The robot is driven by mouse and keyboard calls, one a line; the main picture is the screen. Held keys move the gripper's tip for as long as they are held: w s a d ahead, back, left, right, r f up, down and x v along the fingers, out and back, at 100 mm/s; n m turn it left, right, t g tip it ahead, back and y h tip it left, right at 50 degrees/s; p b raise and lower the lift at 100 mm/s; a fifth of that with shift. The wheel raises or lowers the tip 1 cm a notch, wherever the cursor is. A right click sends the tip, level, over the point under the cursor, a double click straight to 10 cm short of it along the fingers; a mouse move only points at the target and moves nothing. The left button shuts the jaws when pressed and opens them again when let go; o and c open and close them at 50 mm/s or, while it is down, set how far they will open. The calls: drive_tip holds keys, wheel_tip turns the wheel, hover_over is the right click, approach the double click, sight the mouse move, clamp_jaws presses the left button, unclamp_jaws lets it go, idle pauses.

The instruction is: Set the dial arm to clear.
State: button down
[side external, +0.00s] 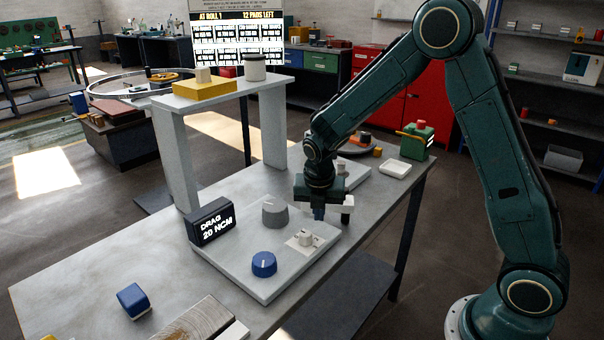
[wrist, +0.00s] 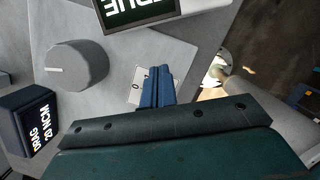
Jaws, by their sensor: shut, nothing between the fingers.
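My gripper (side external: 319,213) points down over the far right part of a grey panel (side external: 268,286) on the bench. In the wrist view its blue fingers (wrist: 158,86) are together with nothing between them. They overlap a small white plate (wrist: 136,84) with a "0" mark, hiding part of it. I cannot tell whether they touch it. A grey knob (side external: 275,212) with a pale pointer line stands on the panel; it also shows in the wrist view (wrist: 77,66). A white knob on a square plate (side external: 306,239) sits nearer the front. No part is clearly labelled as the dial arm.
A blue knob (side external: 264,264) stands at the panel's front. A display (side external: 211,222) reads "DRAG 20 NCM". A second, partly cut display (wrist: 133,12) shows in the wrist view. A grey raised shelf (side external: 178,160) stands behind. A blue block (side external: 133,301) lies at front left.

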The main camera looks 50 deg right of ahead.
drive_tip(key=shift+w+d, duration=0.55)
drive_tip(key=shift+d, duration=0.35)
drive_tip(key=shift+w+d, duration=0.5)
drive_tip(key=shift+d, duration=0.35)
drive_tip(key=shift+w+d+m, duration=0.2)
drive_tip(key=shift+w+m, duration=0.25)
drive_tip(key=shift+m, duration=0.25)
drive_tip(key=shift+w+d+m+g, duration=0.35)
drive_tip(key=shift+w+m, duration=0.15)
drive_tip(key=shift+m, duration=0.3)
drive_tip(key=shift+w+d+m+g, duration=0.25)
drive_tip(key=shift+w+d+m, duration=0.25)
drive_tip(key=shift+m, duration=0.5)
drive_tip(key=shift+w+d+m+g, duration=0.2)
drive_tip(key=shift+w+d+m, duration=0.25)
drive_tip(key=shift+m, duration=0.55)
drive_tip(key=shift+d, duration=0.1)
